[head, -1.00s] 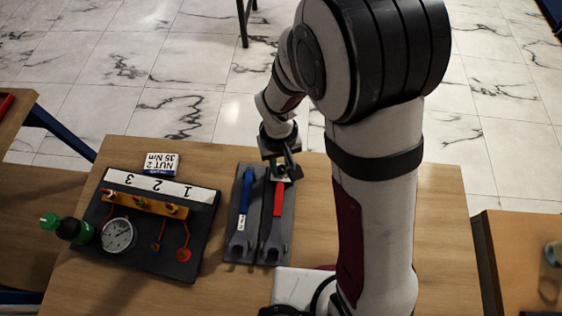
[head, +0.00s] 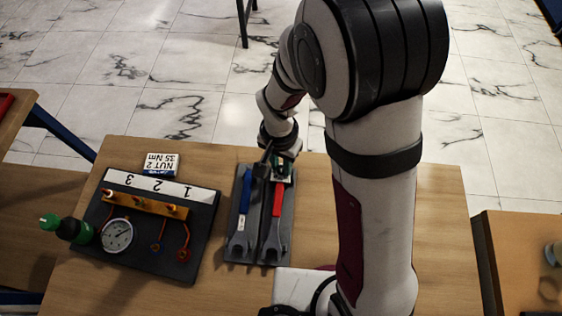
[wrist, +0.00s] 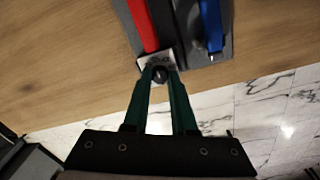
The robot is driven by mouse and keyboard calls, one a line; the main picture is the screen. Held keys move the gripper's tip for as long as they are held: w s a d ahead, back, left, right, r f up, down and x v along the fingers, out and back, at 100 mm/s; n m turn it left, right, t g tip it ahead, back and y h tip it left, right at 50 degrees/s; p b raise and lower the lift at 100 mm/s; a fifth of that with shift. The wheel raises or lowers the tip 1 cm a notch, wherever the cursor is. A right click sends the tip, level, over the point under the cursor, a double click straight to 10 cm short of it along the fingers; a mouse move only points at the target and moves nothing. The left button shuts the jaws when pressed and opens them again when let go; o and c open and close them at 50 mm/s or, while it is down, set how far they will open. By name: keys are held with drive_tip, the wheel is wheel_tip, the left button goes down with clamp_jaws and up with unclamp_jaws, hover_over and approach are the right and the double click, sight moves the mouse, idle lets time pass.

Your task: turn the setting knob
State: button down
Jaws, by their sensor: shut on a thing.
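The red-handled wrench (head: 278,201) lies in the right part of a dark tray (head: 258,215). In the wrist view its red handle (wrist: 142,25) ends in a pale block with a small dark setting knob (wrist: 160,73). My gripper (wrist: 161,76) has its two green fingers closed on the knob from both sides.
Left of the tray is a dark board (head: 165,260) with numbered positions, an orange bar and a round gauge (head: 117,235). A "NUT 2 35 Nm" card (head: 160,163) is behind the board. The table right of the tray is mostly clear.

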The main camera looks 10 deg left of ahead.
sight(280, 168)
drive_tip(key=shift+m, duration=0.3)
idle(0.4)
drive_tip(key=c, duration=0.7)
unclamp_jaws()
wheel_tip(280, 168, up, 16)
drive_tip(key=shift+a, duration=0.15)
drive_tip(key=shift+w+f, duration=0.1)
